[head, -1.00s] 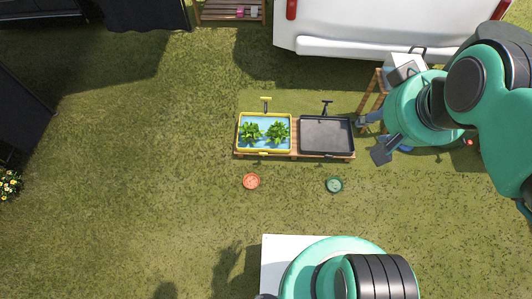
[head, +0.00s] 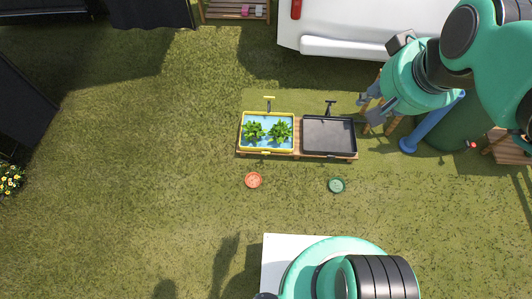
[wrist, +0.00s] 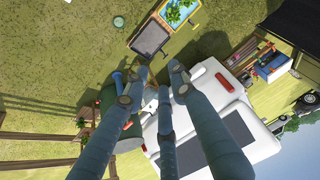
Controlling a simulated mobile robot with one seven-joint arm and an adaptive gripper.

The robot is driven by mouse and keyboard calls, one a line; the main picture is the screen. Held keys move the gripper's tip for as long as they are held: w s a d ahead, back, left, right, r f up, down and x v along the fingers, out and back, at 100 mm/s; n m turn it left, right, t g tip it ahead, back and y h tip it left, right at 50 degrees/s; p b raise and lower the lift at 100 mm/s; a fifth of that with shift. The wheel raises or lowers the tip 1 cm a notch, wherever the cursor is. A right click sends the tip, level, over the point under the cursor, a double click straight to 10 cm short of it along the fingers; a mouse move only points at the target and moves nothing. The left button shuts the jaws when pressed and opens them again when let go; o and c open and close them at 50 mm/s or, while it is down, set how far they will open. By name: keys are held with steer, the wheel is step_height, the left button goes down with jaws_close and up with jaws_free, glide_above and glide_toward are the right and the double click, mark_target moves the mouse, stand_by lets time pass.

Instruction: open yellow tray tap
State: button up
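The yellow tray (head: 241,133) holds two leafy green plants over a light blue surface, left on a low wooden stand. Its yellow tap (head: 269,98) stands at its back edge with a bar across the top; whether it is open I cannot tell. My gripper (head: 370,108) is to the right of both trays, well apart from the yellow tap. In the wrist view my gripper (wrist: 150,90) has its fingers spread with nothing between them. The yellow tray (wrist: 188,20) shows there at the top, partly cut off; its tap is not clear.
A black tray (head: 329,151) with a dark tap (head: 330,107) sits right of the yellow tray. A red-orange dish (head: 253,180) and a green dish (head: 337,185) lie in front. A white vehicle (head: 360,25) stands behind. A blue pipe (head: 432,122) is at right. Grass at left is clear.

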steer(key=w+a+f+m+g+y, duration=0.1)
steer(key=w+a+f+m, duration=0.2)
steer(key=w, duration=1.1)
steer(key=w+a+f+m+g+y, duration=0.1)
steer(key=w+a+f, duration=0.3)
steer(key=w, duration=1)
steer(key=w+a+f+m+g+y+p, duration=0.1)
steer(key=w+a+f+m, duration=0.15)
steer(key=w+f, duration=0.85)
steer(key=w+a+f+m, duration=0.2)
steer(key=w+a+f, duration=0.2)
steer(key=w+f, duration=0.75)
steer(key=w+a+f+m+g+y, duration=0.1)
steer(key=a+f+m, duration=0.1)
steer(key=f, duration=1.5)
steer(key=w+a+f+m+g, duration=0.1)
steer(key=a+f+m, duration=0.2)
steer(key=f, duration=1.4)
steer(key=s+f+m, duration=0.2)
steer(key=s+f, duration=0.2)
steer(key=f, duration=1)
steer(key=s+a+f+m+p, duration=0.1)
steer(key=s+f, duration=0.4)
steer(key=f, duration=1)
steer(key=shift+a+f+m, duration=0.15)
steer(key=shift+a+m, duration=0.05)
steer(key=shift+m, duration=0.15)
